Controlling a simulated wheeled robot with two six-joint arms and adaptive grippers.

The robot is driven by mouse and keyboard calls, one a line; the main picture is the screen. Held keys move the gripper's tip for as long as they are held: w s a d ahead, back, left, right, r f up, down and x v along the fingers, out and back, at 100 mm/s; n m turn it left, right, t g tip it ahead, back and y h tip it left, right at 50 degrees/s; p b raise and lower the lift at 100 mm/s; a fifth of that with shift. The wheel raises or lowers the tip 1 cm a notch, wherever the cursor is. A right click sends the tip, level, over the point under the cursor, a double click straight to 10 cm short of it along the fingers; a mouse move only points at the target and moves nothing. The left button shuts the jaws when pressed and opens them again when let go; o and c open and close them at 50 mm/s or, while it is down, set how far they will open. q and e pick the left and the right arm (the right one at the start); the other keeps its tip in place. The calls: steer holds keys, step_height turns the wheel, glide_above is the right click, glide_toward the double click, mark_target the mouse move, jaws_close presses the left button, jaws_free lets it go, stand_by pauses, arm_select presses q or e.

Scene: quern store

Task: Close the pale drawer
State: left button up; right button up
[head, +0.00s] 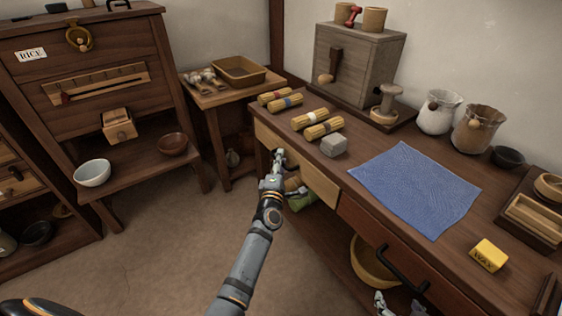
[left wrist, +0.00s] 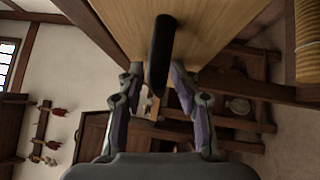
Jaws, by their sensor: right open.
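The pale drawer (head: 318,182) is at the left end of the workbench front, under the tabletop. Its pale wooden front (left wrist: 205,30) fills the top of the left wrist view, with a black bar handle (left wrist: 160,50). I cannot tell how far the drawer stands out. My left gripper (head: 278,160) is at the drawer front in the head view. In the left wrist view its fingers (left wrist: 157,72) are spread on either side of the handle, with a gap visible on the left. My right gripper (head: 400,304) is open at the bottom edge, partly cut off.
A dark red-brown drawer (head: 385,240) with a black handle is beside the pale one. A low shelf below holds a bowl (head: 372,266). The floor at left is clear.

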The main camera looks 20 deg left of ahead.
arm_select(q)
steer(key=s+d+f, duration=0.1)
steer(key=s, duration=0.7)
steer(key=shift+f, duration=0.15)
steer(key=shift+d, duration=0.1)
